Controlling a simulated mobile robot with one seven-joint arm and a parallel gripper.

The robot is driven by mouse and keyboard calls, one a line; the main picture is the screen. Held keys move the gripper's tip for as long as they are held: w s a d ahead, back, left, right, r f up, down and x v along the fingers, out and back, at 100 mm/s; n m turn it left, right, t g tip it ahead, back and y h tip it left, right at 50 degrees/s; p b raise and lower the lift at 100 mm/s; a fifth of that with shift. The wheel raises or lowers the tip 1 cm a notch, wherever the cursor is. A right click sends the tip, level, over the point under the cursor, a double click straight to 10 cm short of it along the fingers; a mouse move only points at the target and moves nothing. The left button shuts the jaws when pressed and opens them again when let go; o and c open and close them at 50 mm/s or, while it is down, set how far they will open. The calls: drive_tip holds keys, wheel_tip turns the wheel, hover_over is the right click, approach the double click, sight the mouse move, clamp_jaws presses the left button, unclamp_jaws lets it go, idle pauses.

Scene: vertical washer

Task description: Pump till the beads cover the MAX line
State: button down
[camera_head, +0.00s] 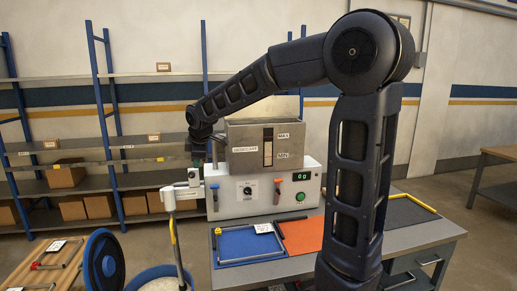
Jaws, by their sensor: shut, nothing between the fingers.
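The washer (240,203) stands on the grey bench, with a grey hopper (242,133) on top. A narrow sight window (268,148) on the hopper front sits beside a MAX label (284,135) and a lower MIN label (284,155). The bead level is too small to read surely. A pump with a pale head (168,199) and a thin upright rod (178,250) rises from a blue-rimmed drum (150,275) at the front. My gripper (194,178) points down by the pump head, shut and empty. I cannot tell whether it touches the pump.
The washer panel has a green display, a dial, a blue lever (215,197) and an orange lever (278,191). Blue (240,245) and orange (303,236) mats lie on the bench. A round blue lid (103,262) stands left of the drum. Shelves with boxes are behind.

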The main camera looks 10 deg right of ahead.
sight(192, 175)
drive_tip(key=w+r+g, duration=0.7)
drive_tip(key=w+r, duration=0.2)
drive_tip(key=w, duration=0.3)
drive_tip(key=shift+m+g, duration=0.3)
drive_tip(key=x, duration=1.4)
